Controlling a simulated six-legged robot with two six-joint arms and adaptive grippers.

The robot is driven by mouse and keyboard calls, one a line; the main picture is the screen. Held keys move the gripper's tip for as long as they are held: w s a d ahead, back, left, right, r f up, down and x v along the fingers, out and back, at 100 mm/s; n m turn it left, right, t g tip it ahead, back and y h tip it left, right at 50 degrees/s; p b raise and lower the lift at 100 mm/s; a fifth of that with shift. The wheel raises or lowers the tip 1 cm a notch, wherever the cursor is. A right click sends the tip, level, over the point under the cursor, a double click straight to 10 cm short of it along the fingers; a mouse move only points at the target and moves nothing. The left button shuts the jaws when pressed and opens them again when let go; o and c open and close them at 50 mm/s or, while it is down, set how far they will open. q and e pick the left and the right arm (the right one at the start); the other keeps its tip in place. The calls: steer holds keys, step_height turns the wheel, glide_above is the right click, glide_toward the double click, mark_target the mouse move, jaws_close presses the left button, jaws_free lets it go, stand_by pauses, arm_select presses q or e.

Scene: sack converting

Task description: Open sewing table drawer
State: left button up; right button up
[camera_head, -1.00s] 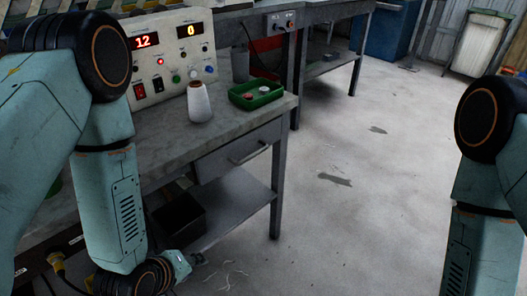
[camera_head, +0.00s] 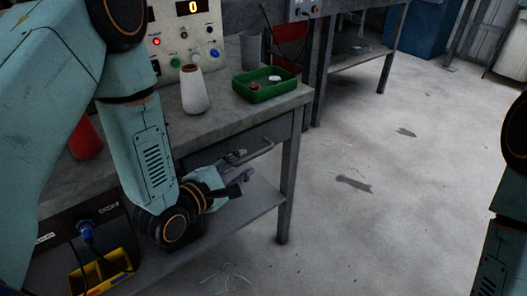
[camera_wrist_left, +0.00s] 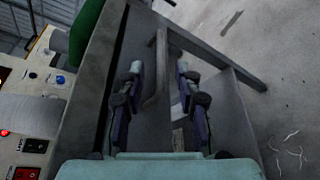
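The sewing table (camera_head: 225,121) has a grey top and a drawer under its right front. The drawer front (camera_head: 273,131) looks shut and is partly covered by my left arm. Its bar handle (camera_head: 262,151) shows just beyond my left gripper (camera_head: 243,166). In the left wrist view the handle (camera_wrist_left: 158,75) runs between the two fingers of my open left gripper (camera_wrist_left: 159,72), with gaps on both sides. I cannot tell whether the fingertips reach past the bar. My right gripper is out of view; only part of the right arm shows at the right edge.
A white cone (camera_head: 194,91), a green tray (camera_head: 266,85) and a control panel (camera_head: 186,35) stand on the table top. A lower shelf (camera_head: 262,200) lies below my left gripper. A yellow bin (camera_head: 102,272) is at lower left. The floor to the right is open.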

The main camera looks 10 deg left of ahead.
mark_target(254, 157)
arm_select(q)
steer(key=shift+w, duration=0.2)
steer(key=b+x, duration=0.2)
steer(key=x, duration=0.4)
steer(key=shift+s+d, duration=0.1)
steer(key=shift+s, duration=0.05)
steer(key=shift+x, duration=0.85)
steer(key=shift+r, duration=0.1)
steer(key=shift+c, duration=0.3)
jaws_close()
